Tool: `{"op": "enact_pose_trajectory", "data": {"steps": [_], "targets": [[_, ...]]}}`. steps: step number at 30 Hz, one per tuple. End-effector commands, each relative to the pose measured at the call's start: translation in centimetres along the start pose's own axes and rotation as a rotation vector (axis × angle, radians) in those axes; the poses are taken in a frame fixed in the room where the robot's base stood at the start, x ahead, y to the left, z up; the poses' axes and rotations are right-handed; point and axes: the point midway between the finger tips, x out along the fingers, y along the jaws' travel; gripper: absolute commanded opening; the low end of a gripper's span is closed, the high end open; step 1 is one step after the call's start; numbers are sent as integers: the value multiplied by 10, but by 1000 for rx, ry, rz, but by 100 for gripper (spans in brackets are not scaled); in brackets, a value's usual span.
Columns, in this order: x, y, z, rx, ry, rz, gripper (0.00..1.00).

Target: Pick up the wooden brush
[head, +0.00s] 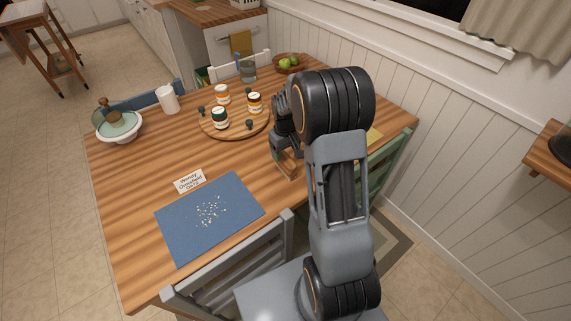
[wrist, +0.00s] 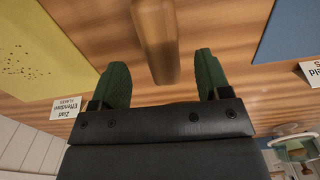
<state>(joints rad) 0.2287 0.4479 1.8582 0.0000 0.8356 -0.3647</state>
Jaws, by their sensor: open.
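The wooden brush (wrist: 157,40) shows in the wrist view as a smooth brown handle over the wooden table. It runs in from the top edge, and its far end is out of frame. My gripper (wrist: 162,62) is open, with one green-padded finger on each side of the handle's near end. Gaps show between the handle and both fingers. In the head view my gripper (head: 284,158) hangs low over the right half of the table. My arm and gripper mostly hide the brush there.
A blue mat (head: 180,228) with crumbs and a name card (head: 189,181) lie at front left. A round wooden tray (head: 234,132) with several jars is behind. A yellow mat (wrist: 45,45) also holds crumbs. Chairs (head: 240,258) edge the table; a bowl (head: 120,132) stands far left.

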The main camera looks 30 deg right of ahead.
Motion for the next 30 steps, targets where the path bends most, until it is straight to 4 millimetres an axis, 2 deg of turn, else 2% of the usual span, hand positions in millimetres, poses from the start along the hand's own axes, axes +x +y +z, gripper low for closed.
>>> {"op": "enact_pose_trajectory", "data": {"steps": [7,13,18,26,30], "targets": [[15,-1,1,0,-3,-1,70],[42,-2,1,0,-4,-2,70],[57,-2,1,0,-1,-1,70],[59,-2,0,0,1,0,70],[59,-2,0,0,0,0,60]]}}
